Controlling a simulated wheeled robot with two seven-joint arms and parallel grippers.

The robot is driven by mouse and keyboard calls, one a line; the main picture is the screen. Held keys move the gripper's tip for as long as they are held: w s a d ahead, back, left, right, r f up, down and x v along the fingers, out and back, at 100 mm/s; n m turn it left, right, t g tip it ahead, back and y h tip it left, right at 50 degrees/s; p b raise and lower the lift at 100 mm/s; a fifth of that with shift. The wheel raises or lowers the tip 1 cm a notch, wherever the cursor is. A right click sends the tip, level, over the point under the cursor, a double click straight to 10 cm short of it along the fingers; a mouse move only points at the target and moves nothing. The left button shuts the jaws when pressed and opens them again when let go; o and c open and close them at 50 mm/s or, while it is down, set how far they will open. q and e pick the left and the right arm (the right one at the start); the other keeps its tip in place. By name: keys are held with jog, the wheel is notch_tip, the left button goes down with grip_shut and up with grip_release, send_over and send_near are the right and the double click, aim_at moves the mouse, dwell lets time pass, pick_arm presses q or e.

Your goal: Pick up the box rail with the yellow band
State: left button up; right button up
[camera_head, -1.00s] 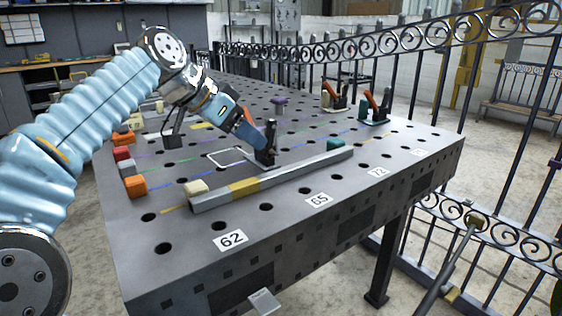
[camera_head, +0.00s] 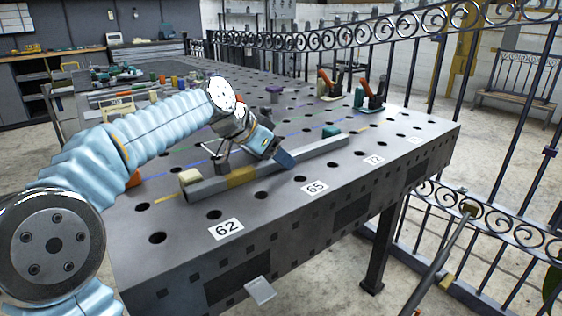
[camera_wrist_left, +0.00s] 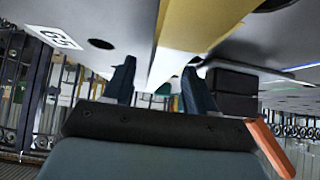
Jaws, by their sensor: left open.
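The box rail (camera_head: 208,189) is a long grey square bar lying on the perforated metal table. Its yellow band (camera_head: 241,176) shows left of my left gripper (camera_head: 277,158). The gripper is over the rail, just right of the band, with one blue finger on the near side; the other finger is hidden in the head view. In the left wrist view the rail (camera_wrist_left: 166,65) runs between the two spread fingers of the gripper (camera_wrist_left: 161,86), with the yellow band (camera_wrist_left: 205,22) beside them. Contact cannot be told. My right gripper is not in view.
Red-and-black clamps (camera_head: 328,84) stand at the back right. The table's near strip with number label 65 (camera_head: 314,188) is clear. An iron fence runs behind.

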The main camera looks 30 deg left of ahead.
pick_arm(q)
jog(key=shift+c, duration=0.4)
grip_shut()
jog(key=shift+r, duration=0.1)
